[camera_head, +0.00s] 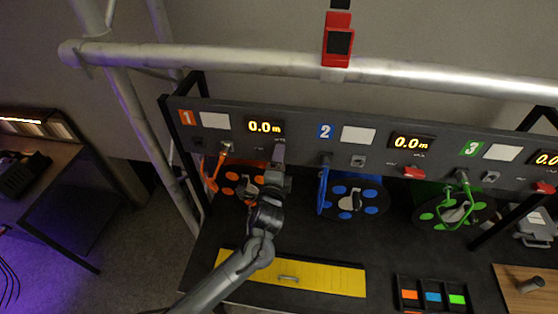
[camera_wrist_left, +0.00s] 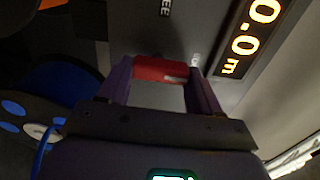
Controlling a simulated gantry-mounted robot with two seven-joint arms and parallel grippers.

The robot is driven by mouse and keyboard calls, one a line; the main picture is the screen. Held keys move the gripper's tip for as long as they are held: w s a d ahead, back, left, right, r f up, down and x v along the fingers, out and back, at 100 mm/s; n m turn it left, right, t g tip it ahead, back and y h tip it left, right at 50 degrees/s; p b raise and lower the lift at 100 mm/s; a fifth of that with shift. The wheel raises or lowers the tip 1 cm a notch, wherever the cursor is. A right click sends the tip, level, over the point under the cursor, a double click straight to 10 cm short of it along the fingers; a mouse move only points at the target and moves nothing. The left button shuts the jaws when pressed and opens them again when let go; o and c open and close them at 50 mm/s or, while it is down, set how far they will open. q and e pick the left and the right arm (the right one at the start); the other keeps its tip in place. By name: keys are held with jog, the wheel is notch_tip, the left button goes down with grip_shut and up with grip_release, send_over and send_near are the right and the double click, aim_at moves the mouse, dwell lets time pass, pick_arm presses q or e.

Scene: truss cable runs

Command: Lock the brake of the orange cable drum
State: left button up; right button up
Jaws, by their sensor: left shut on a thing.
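The orange cable drum (camera_head: 230,178) is under panel section 1, partly hidden by my left arm. Its display (camera_head: 264,127) reads 0.0 m. My left gripper (camera_head: 279,155) is at the panel just below that display. In the left wrist view, its two purple fingers stand on either side of a red brake lever (camera_wrist_left: 162,69) and are shut on it. The lever is hidden behind the gripper in the head view. Part of the lettering beside it shows in the wrist view but is not fully readable. My right gripper is not in view.
The blue drum (camera_head: 368,200) and green drum (camera_head: 434,214) sit to the right, with red levers (camera_head: 413,172) (camera_head: 543,187) on their panel sections. A yellow drawer front (camera_head: 325,278) and a tray of coloured pieces (camera_head: 459,298) lie nearer. A metal truss tube (camera_head: 230,55) runs above.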

pick_arm(q)
jog(key=o, duration=1.1)
jog(key=shift+c, duration=0.2)
jog(key=shift+s, duration=0.1)
jog(key=s+a+b, duration=0.2)
jog(key=s, duration=0.8)
jog(key=shift+s, duration=0.25)
